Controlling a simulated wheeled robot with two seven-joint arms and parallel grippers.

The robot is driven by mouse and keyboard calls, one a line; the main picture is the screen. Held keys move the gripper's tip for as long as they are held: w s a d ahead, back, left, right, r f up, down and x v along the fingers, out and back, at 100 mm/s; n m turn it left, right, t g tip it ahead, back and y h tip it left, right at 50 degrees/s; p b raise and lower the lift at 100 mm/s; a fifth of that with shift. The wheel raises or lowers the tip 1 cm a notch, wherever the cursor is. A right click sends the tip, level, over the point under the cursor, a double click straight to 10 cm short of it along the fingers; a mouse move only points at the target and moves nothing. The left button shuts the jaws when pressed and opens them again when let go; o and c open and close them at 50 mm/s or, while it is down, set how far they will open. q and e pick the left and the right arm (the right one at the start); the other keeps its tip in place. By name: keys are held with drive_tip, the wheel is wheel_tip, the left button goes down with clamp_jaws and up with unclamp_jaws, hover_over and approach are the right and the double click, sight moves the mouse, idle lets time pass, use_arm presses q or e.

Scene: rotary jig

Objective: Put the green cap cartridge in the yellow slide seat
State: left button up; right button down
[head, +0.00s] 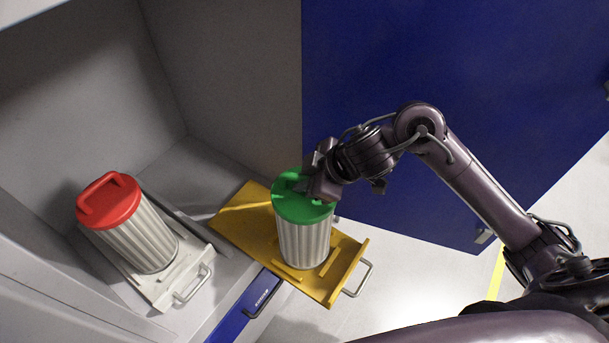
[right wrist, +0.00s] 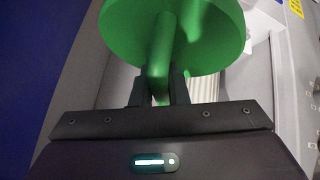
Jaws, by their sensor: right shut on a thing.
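The green cap cartridge (head: 303,240) has a ribbed pale body and a green cap with a bar handle. It stands upright, or nearly so, over the yellow slide seat (head: 238,213) in the head view. Its base is at the seat's raised strips; I cannot tell whether it is fully down between them. My right gripper (head: 308,187) is at the cap from the upper right. In the right wrist view, its two fingers (right wrist: 163,92) are shut on the handle of the green cap (right wrist: 190,30). My left gripper is not in view.
A red cap cartridge (head: 140,225) stands on a white slide seat (head: 182,290) at the left, inside the grey cabinet. The yellow seat is pulled out past the cabinet edge, with a metal handle (head: 360,279). A blue door (head: 420,70) stands open behind my right arm.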

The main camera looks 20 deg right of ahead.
drive_tip(key=c, duration=1.4)
unclamp_jaws()
drive_tip(key=shift+s+f, duration=0.1)
drive_tip(key=shift+r, duration=0.2)
drive_tip(key=v, duration=1.2)
